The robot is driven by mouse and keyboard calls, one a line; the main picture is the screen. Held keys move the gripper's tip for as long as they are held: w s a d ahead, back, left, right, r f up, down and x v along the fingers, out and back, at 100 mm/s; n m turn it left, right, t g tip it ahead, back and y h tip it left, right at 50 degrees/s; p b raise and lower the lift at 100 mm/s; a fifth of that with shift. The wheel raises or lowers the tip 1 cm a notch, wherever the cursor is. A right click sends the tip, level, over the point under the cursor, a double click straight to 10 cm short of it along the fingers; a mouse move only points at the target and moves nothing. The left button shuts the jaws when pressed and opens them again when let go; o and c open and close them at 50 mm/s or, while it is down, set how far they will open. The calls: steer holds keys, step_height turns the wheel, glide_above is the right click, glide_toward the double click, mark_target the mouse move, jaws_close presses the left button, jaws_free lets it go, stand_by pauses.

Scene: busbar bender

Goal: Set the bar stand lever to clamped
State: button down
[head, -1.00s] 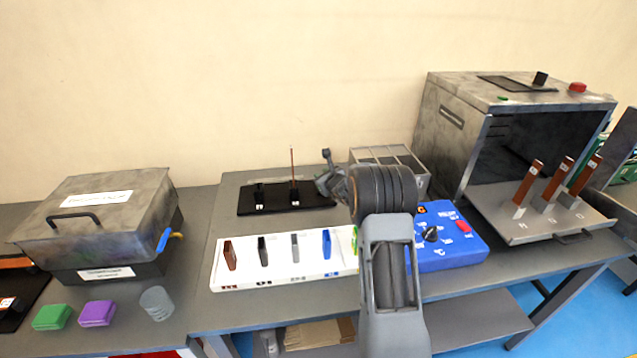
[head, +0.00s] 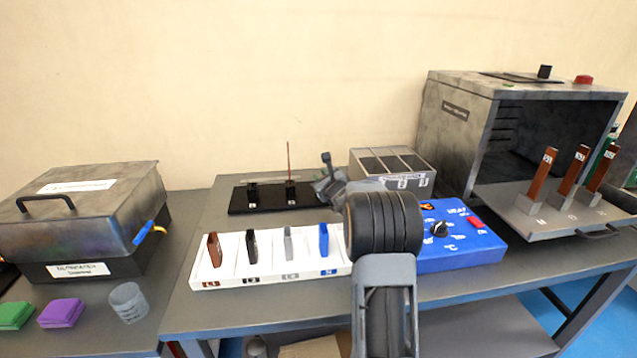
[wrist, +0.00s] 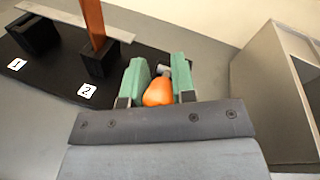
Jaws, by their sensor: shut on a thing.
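The bar stand (head: 241,204) is a black base at the back of the table with two posts, and it also shows in the wrist view (wrist: 50,73). A copper bar (head: 288,160) stands upright at post 2, and a pale flat strip (wrist: 65,17) runs across the tops. The lever's orange knob (wrist: 158,92) sits between the green fingers of my gripper (wrist: 158,82), just beside post 2. My gripper is shut on it. The lever's shaft is mostly hidden. In the head view my gripper (head: 324,188) is small and the knob is not visible.
A white rack (head: 268,270) with several coloured pieces stands in front of the stand. A grey divided bin (head: 393,163) stands to the right, close to my arm. A blue control box (head: 460,240) and an open oven (head: 475,95) are further right.

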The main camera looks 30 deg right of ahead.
steer(key=c, duration=0.9)
jaws_free()
steer(key=shift+c, duration=0.2)
steer(key=shift+r, duration=0.3)
step_height(320, 180, up, 2)
steer(key=shift+r, duration=0.15)
steer(key=s+a+r, duration=0.2)
steer(key=s+r, duration=0.3)
steer(key=s, duration=0.1)
steer(key=s+a+r, duration=0.2)
steer(key=s+r, duration=0.3)
steer(key=s, duration=0.2)
steer(key=shift+s+a, duration=0.15)
steer(key=shift+a, duration=0.25)
steer(key=shift+r, duration=0.1)
